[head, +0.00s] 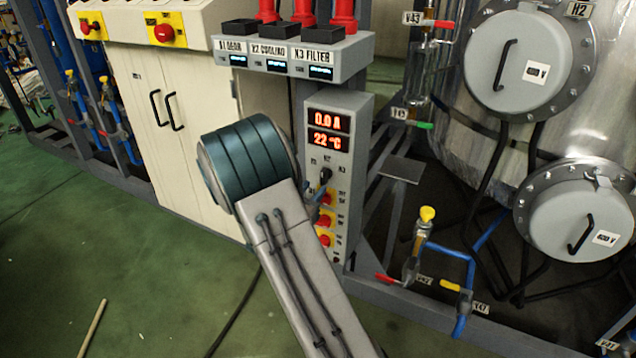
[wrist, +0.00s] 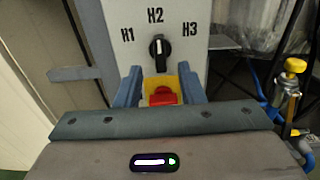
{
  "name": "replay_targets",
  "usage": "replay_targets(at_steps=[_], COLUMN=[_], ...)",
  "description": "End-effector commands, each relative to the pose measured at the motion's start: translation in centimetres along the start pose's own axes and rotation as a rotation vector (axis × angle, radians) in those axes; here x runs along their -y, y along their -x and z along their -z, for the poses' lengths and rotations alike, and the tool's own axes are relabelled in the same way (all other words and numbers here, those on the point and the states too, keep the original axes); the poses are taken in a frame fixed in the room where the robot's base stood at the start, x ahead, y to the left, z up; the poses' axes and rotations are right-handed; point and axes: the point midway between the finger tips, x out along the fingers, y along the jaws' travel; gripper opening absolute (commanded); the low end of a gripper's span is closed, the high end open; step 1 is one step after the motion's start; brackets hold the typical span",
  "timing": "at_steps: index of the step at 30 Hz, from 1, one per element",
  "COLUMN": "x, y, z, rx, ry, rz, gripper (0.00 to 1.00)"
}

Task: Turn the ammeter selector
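The ammeter selector (wrist: 160,50) is a black knob with a white mark on a grey panel, under the labels H1, H2 and H3. Its mark points up toward H2. It also shows as a small dark knob in the head view (head: 325,175), below the red displays (head: 328,130) reading 0.0 A and 22 °C. My gripper (wrist: 160,76) is open, with its two blue fingers apart and nothing held. In the wrist view the fingertips lie just below the knob, one to each side. Contact with the panel cannot be told. In the head view my arm hides most of the gripper.
A red button on a yellow base (wrist: 163,93) shows between my fingers, below the knob. More red buttons (head: 325,240) run down the panel. A cream cabinet (head: 150,95) stands left, and pipes with valves (head: 427,215) and a steel vessel (head: 450,130) stand right.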

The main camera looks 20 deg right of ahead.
Motion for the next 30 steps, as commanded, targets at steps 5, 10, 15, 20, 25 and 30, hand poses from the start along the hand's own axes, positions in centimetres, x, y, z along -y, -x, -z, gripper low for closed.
replay_targets(at_steps=[5,10,15,20,25,30], x=[-0.1,-0.1,0.0,0.0,0.0,0.0], y=[4.4,7.4,9.0,9.3,9.3,9.3], z=[-0.1,-0.1,0.0,0.0,0.0,0.0], rx=[-0.002,-0.002,-0.001,-0.001,-0.001,-0.001], ry=[0.001,0.001,0.000,0.000,0.000,-0.001], rz=[-0.004,-0.003,0.000,0.000,0.000,0.001], gripper=[0.35,0.35,0.35,0.35,0.35,0.35])
